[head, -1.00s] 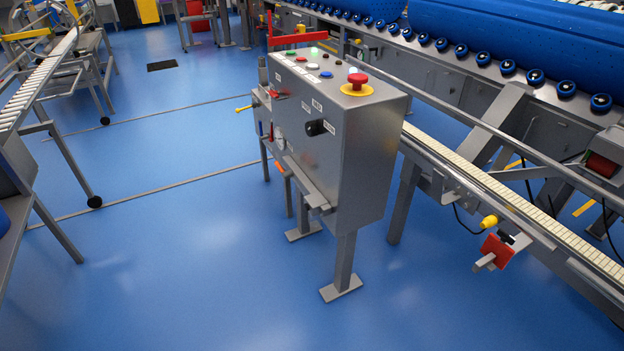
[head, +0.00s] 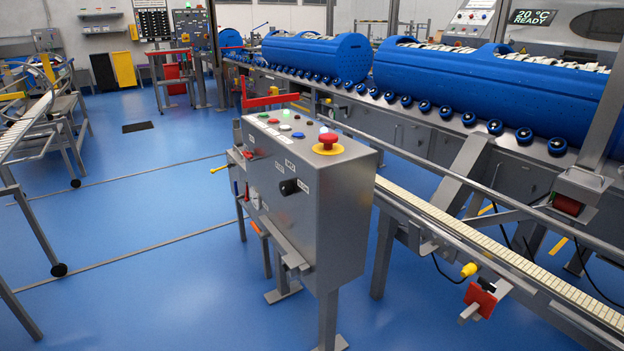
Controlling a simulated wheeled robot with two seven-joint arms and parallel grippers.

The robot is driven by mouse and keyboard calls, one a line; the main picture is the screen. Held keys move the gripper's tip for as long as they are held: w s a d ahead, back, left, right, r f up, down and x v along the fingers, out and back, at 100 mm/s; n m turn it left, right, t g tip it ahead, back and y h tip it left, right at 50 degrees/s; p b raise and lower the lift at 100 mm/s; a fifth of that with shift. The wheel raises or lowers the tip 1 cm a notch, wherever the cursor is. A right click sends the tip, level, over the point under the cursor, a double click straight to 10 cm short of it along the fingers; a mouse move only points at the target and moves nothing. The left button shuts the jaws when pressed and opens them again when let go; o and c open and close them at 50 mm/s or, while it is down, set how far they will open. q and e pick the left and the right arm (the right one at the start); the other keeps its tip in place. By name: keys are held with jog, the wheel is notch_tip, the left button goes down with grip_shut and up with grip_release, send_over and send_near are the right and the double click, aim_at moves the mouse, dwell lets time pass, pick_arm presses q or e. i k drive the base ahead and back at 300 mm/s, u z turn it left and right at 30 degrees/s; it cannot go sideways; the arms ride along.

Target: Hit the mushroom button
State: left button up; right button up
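The red mushroom button (head: 327,139) stands upright on a yellow round plate (head: 325,149). It is on the sloped top of a grey control box (head: 335,210), at the near right end of the panel. Several small coloured buttons and a white lamp (head: 323,129) sit on the same panel, beyond and left of it. The box stands on grey legs in the middle of the head view. Neither of my grippers shows in this view.
A conveyor (head: 480,245) runs from behind the box to the lower right, with a red box (head: 480,300) below it. Large blue tubs (head: 480,85) lie beyond on rollers. A roller track (head: 25,130) stands at left. Blue floor (head: 150,240) is open left of the box.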

aim_at(329, 139)
jog(key=z, duration=0.1)
jog(key=i, duration=0.85)
jog(key=u, duration=0.45)
